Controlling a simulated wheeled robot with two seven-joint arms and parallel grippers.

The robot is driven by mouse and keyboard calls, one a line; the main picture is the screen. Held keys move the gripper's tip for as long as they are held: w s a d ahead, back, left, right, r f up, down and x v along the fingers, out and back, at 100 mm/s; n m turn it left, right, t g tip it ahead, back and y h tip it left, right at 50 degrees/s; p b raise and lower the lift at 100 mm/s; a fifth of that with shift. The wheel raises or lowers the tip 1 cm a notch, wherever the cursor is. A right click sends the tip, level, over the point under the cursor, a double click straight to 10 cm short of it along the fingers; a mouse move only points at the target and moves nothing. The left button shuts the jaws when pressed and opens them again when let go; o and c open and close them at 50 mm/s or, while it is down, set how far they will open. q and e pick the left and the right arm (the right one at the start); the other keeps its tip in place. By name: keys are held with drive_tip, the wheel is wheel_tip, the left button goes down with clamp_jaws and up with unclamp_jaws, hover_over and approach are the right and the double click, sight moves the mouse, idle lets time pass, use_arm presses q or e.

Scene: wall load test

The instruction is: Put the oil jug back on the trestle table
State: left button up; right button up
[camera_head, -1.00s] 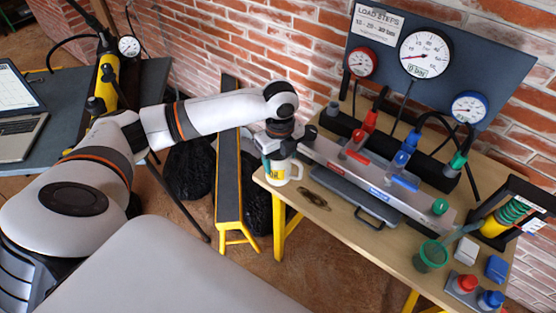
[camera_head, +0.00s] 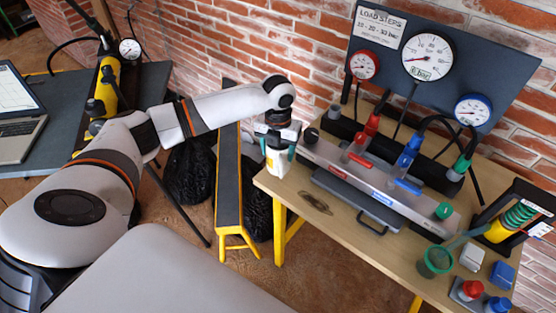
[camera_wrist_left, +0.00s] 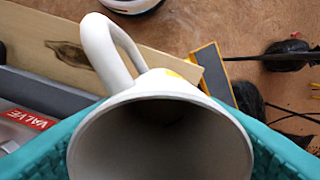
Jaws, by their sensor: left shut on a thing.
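The white oil jug (camera_head: 277,163), with a yellow mark on its side, is held upright at the near left corner of the wooden trestle table (camera_head: 345,228). My left gripper (camera_head: 277,148) is shut on it, with teal fingers on either side of its body. In the left wrist view I look into the jug's open mouth (camera_wrist_left: 160,140), and its handle (camera_wrist_left: 105,50) points up and left. I cannot tell whether its base touches the tabletop. My right gripper is out of view.
A dark oval stain (camera_head: 315,203) marks the tabletop right of the jug. Behind it stand the grey valve manifold (camera_head: 370,178) and a dark tray with a handle (camera_head: 350,205). A narrow yellow-legged bench (camera_head: 229,185) and black bags (camera_head: 190,172) are left of the table.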

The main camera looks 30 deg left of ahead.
use_arm(q)
drive_tip(key=shift+f, duration=2.3)
drive_tip(key=o, duration=1)
drive_tip(key=shift+f, duration=0.15)
drive_tip(key=shift+o, duration=0.2)
wheel_tip(320, 180, up, 12)
drive_tip(key=shift+r+b, duration=0.2)
drive_tip(key=shift+b, duration=0.25)
